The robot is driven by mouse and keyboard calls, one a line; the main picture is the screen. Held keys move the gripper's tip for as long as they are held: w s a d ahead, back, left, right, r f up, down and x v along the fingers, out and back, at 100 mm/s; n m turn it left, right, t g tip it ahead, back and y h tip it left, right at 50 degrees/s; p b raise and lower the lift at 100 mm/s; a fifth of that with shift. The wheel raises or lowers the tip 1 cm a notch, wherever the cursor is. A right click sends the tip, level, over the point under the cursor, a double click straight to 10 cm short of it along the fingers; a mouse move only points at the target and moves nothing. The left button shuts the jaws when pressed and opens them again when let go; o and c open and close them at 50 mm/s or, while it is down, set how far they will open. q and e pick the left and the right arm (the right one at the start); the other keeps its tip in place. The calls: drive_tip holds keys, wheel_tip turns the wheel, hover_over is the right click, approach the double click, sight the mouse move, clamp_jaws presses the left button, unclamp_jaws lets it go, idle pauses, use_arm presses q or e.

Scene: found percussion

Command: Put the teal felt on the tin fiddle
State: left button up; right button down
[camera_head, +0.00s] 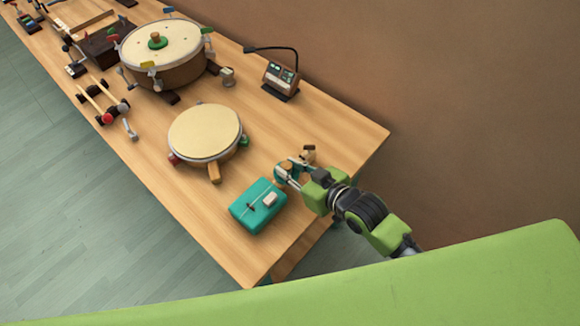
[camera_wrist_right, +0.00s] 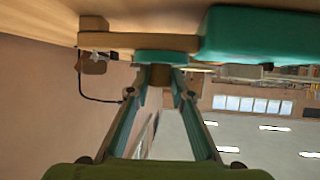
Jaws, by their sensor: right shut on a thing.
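The tin fiddle is a teal box (camera_head: 254,211) with a pale block on top, lying near the table's front right end. Its wooden neck (camera_wrist_right: 120,42) runs from the tin (camera_wrist_right: 265,35) to a brown head (camera_head: 308,152). My right gripper (camera_head: 289,171) is over the neck, beside the tin. In the right wrist view its fingers (camera_wrist_right: 160,88) are shut on a brown wooden grip with the teal felt (camera_wrist_right: 164,57) at its end. The felt overlaps the neck in that view; I cannot tell whether they touch. The gripper partly hides the neck. My left gripper is out of view.
A round cream-topped drum (camera_head: 205,132) stands left of the fiddle. A larger drum (camera_head: 163,52) with clips stands farther back. A small lamp device (camera_head: 281,78) is near the wall. Mallets (camera_head: 103,104) lie at the left edge. Bare table (camera_head: 325,113) lies behind the gripper.

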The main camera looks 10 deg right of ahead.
drive_tip(key=c, duration=1.8)
unclamp_jaws()
drive_tip(key=shift+f, duration=0.1)
drive_tip(key=v, duration=1.2)
drive_tip(key=shift+b, duration=0.4)
